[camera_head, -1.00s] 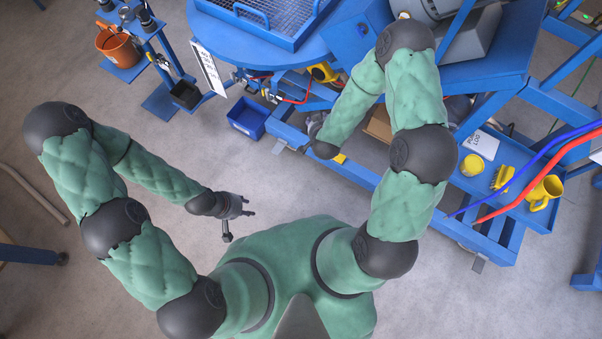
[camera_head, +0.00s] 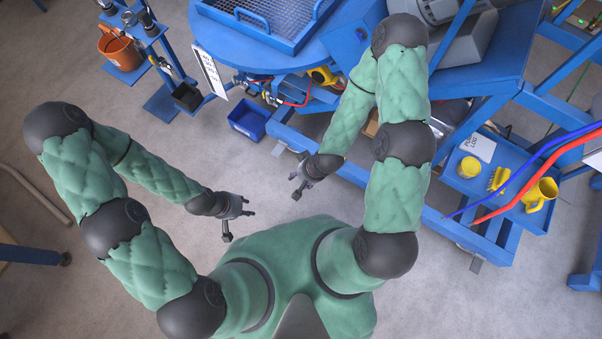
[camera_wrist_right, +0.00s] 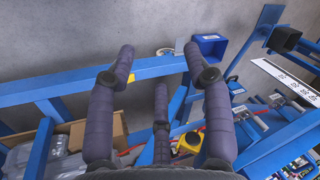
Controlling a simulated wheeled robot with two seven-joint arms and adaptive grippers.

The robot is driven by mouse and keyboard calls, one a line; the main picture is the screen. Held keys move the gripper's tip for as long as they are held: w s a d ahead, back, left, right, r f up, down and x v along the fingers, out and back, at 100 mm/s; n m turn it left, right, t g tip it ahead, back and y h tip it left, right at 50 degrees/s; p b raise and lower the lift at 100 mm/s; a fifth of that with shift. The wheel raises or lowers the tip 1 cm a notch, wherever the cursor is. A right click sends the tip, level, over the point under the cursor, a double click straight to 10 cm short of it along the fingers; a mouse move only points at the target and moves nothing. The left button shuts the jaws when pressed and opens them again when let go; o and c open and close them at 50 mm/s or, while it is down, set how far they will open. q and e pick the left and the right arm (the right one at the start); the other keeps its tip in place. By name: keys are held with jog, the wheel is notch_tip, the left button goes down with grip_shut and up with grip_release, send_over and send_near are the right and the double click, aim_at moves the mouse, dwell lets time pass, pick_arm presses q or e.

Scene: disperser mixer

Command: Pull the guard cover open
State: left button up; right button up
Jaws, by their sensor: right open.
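A blue mesh panel (camera_head: 262,22) in a raised blue frame with handles lies on the round blue top (camera_head: 222,42) of the machine, at the top of the head view. It looks like the guard cover, but I cannot be sure; the frame's upper edge cuts it off. My right gripper (camera_head: 296,185) is open and empty over the floor, below and apart from the mesh panel. Its spread fingers also show in the right wrist view (camera_wrist_right: 158,62), with nothing between them. My left gripper (camera_head: 240,222) is open and empty over the floor, further left.
A blue bin (camera_head: 247,118) stands on the floor beside the blue machine base (camera_head: 340,160). Hoses and a yellow part (camera_head: 323,76) sit under the round top. A side shelf holds a yellow mug (camera_head: 541,193). An orange bucket (camera_head: 118,47) stands upper left. The floor between is clear.

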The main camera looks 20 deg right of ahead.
pick_arm(q)
jog(key=shift+r, duration=0.15)
pick_arm(e)
jog(key=shift+s+a+r+g, duration=0.1)
jog(key=shift+s+a+g, duration=0.15)
jog(key=shift+s, duration=0.3)
jog(key=shift+s+a+g, duration=0.15)
jog(key=shift+s+g, duration=0.05)
jog(key=shift+s, duration=0.3)
jog(key=shift+s+a+r+g, duration=0.1)
jog(key=shift+s+a+g, duration=0.15)
jog(key=shift+s, duration=0.3)
